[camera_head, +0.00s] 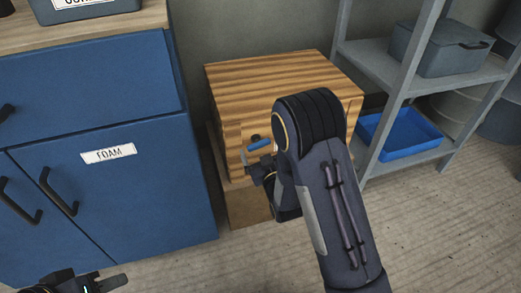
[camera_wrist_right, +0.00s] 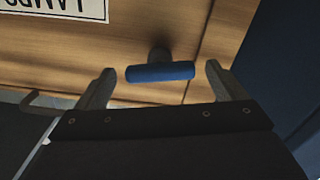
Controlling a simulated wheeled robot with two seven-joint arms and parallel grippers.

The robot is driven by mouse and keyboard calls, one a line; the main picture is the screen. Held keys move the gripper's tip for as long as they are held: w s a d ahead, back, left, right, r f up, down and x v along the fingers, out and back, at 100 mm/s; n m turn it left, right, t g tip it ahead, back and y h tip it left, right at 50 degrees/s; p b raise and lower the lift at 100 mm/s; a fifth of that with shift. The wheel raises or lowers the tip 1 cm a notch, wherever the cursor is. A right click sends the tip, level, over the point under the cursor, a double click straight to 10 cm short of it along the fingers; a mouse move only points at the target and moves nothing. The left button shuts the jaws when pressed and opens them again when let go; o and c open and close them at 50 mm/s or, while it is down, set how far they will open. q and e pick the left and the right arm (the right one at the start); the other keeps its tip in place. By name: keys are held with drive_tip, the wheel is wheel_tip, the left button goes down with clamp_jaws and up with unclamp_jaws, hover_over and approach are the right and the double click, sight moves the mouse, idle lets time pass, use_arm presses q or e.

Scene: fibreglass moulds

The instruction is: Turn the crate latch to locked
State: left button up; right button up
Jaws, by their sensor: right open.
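The wooden crate (camera_head: 270,75) stands between the blue cabinet and the grey shelf. Its latch (camera_head: 259,144) is a small blue bar on a dark pivot on the front face. In the right wrist view the blue latch bar (camera_wrist_right: 160,73) lies crosswise between the fingertips, with gaps at both ends. My right gripper (camera_head: 258,165) is open at the crate front, just below the latch in the head view; its fingers (camera_wrist_right: 160,70) also show in the wrist view. My right arm hides part of the crate front. My left gripper (camera_head: 95,283) is at the bottom left, partly cut off, away from the crate.
A blue cabinet (camera_head: 150,195) labelled FOAM stands close on the left. A grey shelf (camera_head: 400,85) on the right holds a grey bin (camera_head: 440,52) and a blue tray (camera_head: 400,135). A label (camera_wrist_right: 60,18) on the crate appears upside down in the wrist view.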

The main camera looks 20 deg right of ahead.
drive_tip(key=shift+w, duration=0.4)
drive_tip(key=c, duration=1)
drive_tip(key=shift+f+m+b, duration=0.2)
drive_tip(key=shift+m+b, duration=0.5)
drive_tip(key=shift+b, duration=0.2)
drive_tip(key=shift+r+m+b, duration=0.15)
drive_tip(key=shift+m+b, duration=0.3)
drive_tip(key=shift+m, duration=0.35)
drive_tip(key=shift+r, duration=0.1)
drive_tip(key=o, duration=1)
